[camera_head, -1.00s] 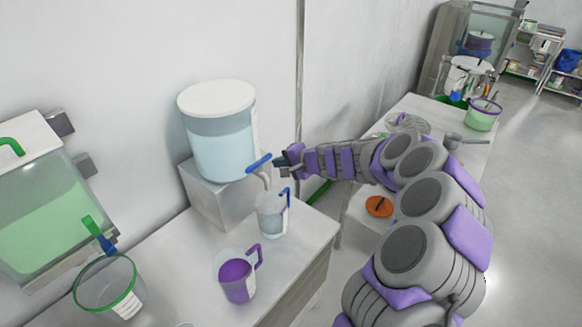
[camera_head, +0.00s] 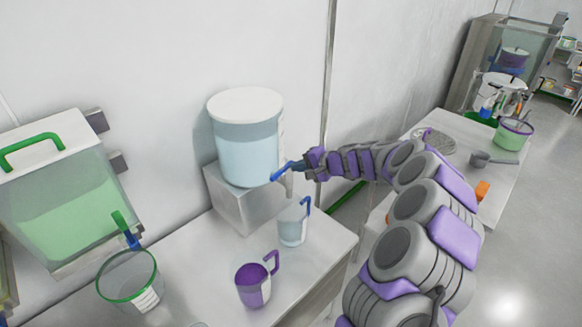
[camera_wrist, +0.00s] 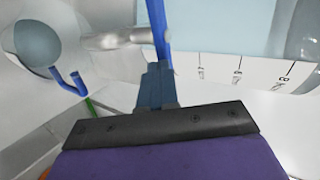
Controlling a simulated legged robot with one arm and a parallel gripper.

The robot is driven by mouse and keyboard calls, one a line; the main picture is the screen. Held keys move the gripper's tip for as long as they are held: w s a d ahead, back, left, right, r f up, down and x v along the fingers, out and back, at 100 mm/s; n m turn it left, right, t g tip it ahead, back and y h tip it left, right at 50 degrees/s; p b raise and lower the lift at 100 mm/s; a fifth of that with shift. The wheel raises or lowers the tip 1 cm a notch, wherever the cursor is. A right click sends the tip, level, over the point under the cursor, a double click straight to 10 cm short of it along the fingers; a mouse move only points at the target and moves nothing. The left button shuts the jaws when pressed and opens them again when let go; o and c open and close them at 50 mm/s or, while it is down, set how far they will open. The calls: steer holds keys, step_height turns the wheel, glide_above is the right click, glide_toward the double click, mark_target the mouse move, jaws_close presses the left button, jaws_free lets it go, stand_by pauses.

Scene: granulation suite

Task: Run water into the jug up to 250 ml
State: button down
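The clear jug (camera_head: 292,226) with a blue handle stands upright on the counter below the tap of the lidded water vessel (camera_head: 247,155). Its fill line is too small to read, and I cannot tell whether water is running. My gripper (camera_head: 305,164) is at the lever's end. In the wrist view its fingers (camera_wrist: 157,75) are together, against the lever; a grip around it is not clear.
A purple-handled jug (camera_head: 253,283) stands in front on the counter (camera_head: 200,262). At the left are a green-rimmed jug (camera_head: 128,284) and a tank of green liquid (camera_head: 58,205). A second bench (camera_head: 465,150) with a pail (camera_head: 512,136) is at the right.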

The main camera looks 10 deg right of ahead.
steer(key=w+n+g+y, duration=0.1)
steer(key=n+g, duration=0.1)
steer(key=shift+w+f+n+y, duration=0.1)
steer(key=shift+n+y, duration=0.2)
steer(key=shift+y, duration=0.1)
stand_by(0.5)
steer(key=f+v, duration=0.1)
steer(key=v, duration=1.2)
steer(key=shift+s+d+f+p, duration=0.15)
steer(key=shift+s+d+p, duration=0.15)
steer(key=shift+d+p, duration=0.05)
steer(key=shift+d, duration=0.1)
